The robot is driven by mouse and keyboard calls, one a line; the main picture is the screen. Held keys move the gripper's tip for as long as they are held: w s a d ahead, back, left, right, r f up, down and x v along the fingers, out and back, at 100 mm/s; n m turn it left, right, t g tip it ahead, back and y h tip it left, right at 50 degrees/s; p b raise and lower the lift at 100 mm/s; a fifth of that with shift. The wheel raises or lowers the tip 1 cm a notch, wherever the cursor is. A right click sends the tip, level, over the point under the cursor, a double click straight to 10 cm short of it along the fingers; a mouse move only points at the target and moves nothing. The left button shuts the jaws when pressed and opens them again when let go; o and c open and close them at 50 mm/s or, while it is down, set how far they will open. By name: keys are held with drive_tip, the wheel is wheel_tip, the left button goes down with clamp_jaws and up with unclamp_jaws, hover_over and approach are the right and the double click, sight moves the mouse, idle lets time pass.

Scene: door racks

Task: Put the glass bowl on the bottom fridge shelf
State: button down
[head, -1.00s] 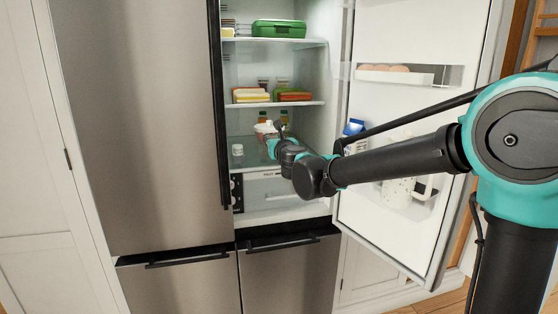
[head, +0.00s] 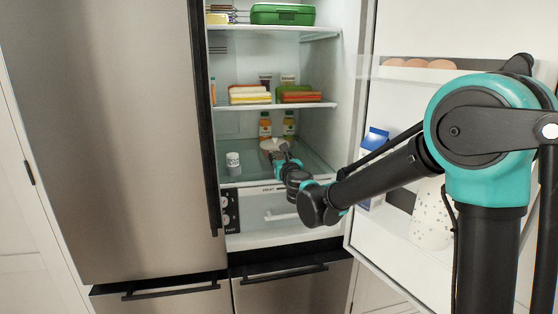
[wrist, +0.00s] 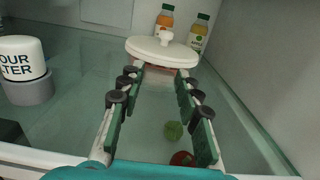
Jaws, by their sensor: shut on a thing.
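The glass bowl (wrist: 162,52) has a white round lid with a small knob. It is beyond my fingers in the wrist view, and its body is mostly hidden under the lid. In the head view it is a small pale shape (head: 273,144) inside the fridge, in front of two bottles. My gripper (wrist: 161,74) reaches in over the bottom glass shelf (head: 310,163) and is shut on the bowl, fingers on either side below the lid. The bowl looks upright, low over the shelf's back part. I cannot tell whether it touches the shelf.
Two juice bottles (wrist: 196,33) stand behind the bowl. A white jar (head: 233,162) stands at the shelf's left. The open fridge door (head: 377,231) is close right of my arm; the fridge wall is right of my gripper.

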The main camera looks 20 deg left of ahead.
drive_tip(key=shift+f, duration=0.6)
drive_tip(key=shift+f, duration=0.1)
drive_tip(key=c, duration=1.1)
unclamp_jaws()
drive_tip(key=shift+o, duration=0.2)
drive_tip(key=shift+s+d, duration=0.15)
drive_tip(key=shift+s, duration=0.1)
drive_tip(key=v, duration=1.1)
drive_tip(key=shift+s, duration=0.3)
drive_tip(key=shift+c, duration=0.3)
